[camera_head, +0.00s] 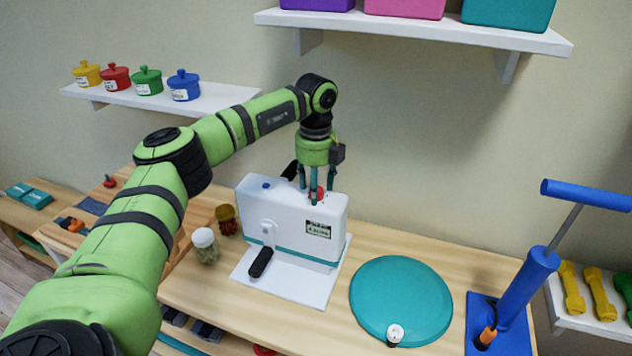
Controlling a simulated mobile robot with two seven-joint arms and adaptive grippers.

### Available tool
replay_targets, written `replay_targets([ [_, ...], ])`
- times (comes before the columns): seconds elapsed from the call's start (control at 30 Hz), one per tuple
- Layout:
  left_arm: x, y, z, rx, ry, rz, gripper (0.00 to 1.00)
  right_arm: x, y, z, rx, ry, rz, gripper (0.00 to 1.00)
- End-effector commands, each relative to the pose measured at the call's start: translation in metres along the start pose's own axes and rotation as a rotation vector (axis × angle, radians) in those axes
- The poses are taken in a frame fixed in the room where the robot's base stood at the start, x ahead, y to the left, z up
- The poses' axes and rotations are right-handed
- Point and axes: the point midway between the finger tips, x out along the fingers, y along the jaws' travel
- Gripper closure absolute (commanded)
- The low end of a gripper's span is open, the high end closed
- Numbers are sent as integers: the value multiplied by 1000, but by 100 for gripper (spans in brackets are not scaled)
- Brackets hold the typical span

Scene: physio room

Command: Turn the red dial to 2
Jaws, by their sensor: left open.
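The red dial (319,192) sits on top of a white box-shaped device (290,215) with a teal stripe, a small label and a black-handled crank on its front. My left gripper (316,195) points straight down over the device's top, its teal fingers spread around the red dial. The fingers partly hide the dial, and I cannot tell whether they touch it. The dial's number marks are too small to read. My right gripper is not in view.
A teal round disc (402,300) with a small white-topped item lies right of the device. A blue pump (525,285) stands farther right. Two jars (205,245) stand left of the device. A shelf with coloured bins (420,28) hangs above.

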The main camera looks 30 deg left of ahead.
Motion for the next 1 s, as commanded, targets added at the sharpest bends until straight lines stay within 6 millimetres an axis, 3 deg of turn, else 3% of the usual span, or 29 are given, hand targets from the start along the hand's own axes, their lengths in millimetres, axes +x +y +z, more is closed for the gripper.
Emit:
replay_targets([
  [0.27, 3, 0, 0, 1, 0, 0, 44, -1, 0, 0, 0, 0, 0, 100],
  [0.37, 3, 0, 0, 1, 0, -1, 76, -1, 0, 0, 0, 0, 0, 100],
  [0.4, 3, 0, 0, 1, 1, 0, 92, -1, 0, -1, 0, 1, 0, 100],
  [0.43, 3, 0, 0, 1, 1, 0, 100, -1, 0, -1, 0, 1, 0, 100],
  [0.77, 4, 0, 0, 18, 1, 1, 100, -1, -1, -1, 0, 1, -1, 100],
  [1.0, 4, 0, 0, 120, 1, 2, 100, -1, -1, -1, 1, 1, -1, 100],
])
